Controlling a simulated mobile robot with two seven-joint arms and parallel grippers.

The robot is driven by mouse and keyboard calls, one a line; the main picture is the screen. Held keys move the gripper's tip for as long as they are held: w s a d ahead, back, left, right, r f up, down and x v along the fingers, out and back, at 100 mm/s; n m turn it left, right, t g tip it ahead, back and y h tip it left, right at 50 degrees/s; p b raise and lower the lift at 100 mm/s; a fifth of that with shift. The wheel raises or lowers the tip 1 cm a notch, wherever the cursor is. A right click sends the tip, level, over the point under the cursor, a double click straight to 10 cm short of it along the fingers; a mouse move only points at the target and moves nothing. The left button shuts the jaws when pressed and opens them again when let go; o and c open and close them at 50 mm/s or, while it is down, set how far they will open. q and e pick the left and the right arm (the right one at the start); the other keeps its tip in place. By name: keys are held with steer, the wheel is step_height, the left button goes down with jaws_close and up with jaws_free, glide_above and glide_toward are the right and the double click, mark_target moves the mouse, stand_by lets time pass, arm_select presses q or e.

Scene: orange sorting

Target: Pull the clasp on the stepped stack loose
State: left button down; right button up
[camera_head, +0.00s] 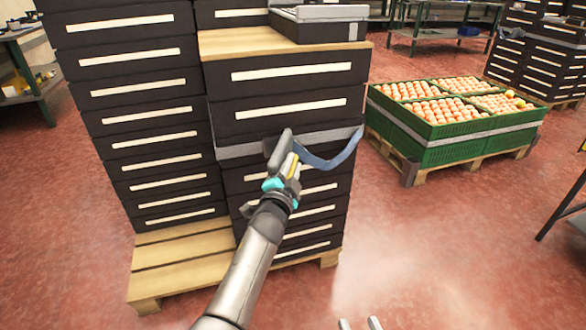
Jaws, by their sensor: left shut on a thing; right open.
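The stepped stack (291,107) of dark drawers with pale label strips stands on a wooden pallet. A grey strap (238,150) runs around its lower step. The grey clasp (279,146) is at the strap's front, with a loose blue strap end (334,161) curving off to the right. My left gripper (288,162) is shut on the clasp in front of the stack; its fingertips are partly hidden. My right gripper (360,325) is open and empty at the bottom edge, with only its fingertips showing.
A taller column of drawers (137,108) stands at the left on the same pallet (180,268). A grey case (318,26) lies on the step's wooden top. Green crates of oranges (437,140) stand on a pallet to the right.

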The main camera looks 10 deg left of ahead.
arm_select(q)
steer(key=shift+s+a+f, duration=0.1)
steer(key=shift+f, duration=0.45)
steer(key=c, duration=0.8)
jaws_free()
steer(key=shift+c, duration=0.2)
steer(key=shift+r, duration=0.15)
steer(key=shift+r, duration=0.1)
